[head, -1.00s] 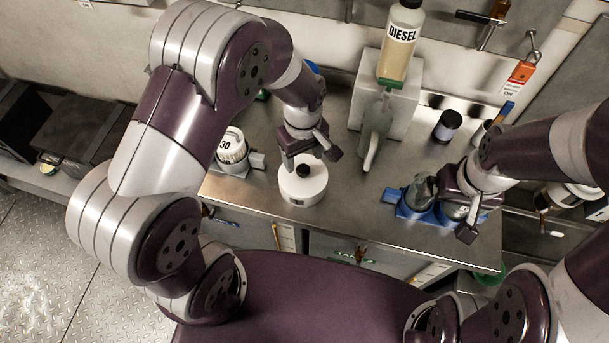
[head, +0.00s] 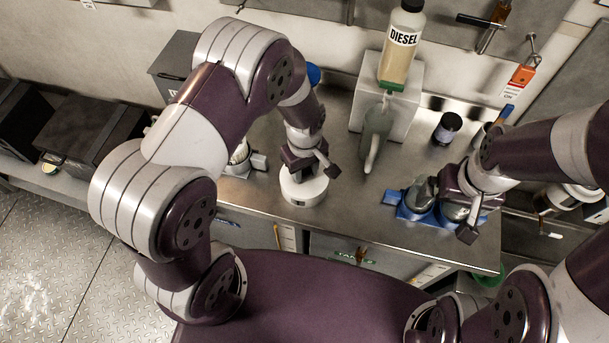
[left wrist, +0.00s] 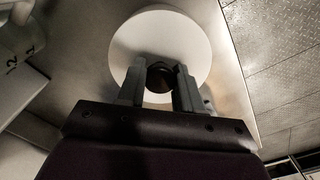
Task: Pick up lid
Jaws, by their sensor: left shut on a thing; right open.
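The white round lid (head: 292,180) with a dark knob sits on top of a white cylindrical body on the bench, in the middle of the head view. In the left wrist view the lid (left wrist: 160,35) is a pale disc, and its dark knob (left wrist: 160,76) stands between the fingers. My left gripper (head: 305,168) points down over the lid and is shut on the knob. It also shows in the left wrist view (left wrist: 158,90). In the head view the gripper hides the knob. My right gripper (head: 462,212) is open at the right, by the blue holder.
A grey block (head: 412,105) with a DIESEL bottle (head: 399,55) and a grey-green handled object (head: 374,140) stands behind. A blue holder (head: 410,211) with glassware is at the right, with a dark jar (head: 447,128) behind. A white container (head: 238,160) is left of the lid.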

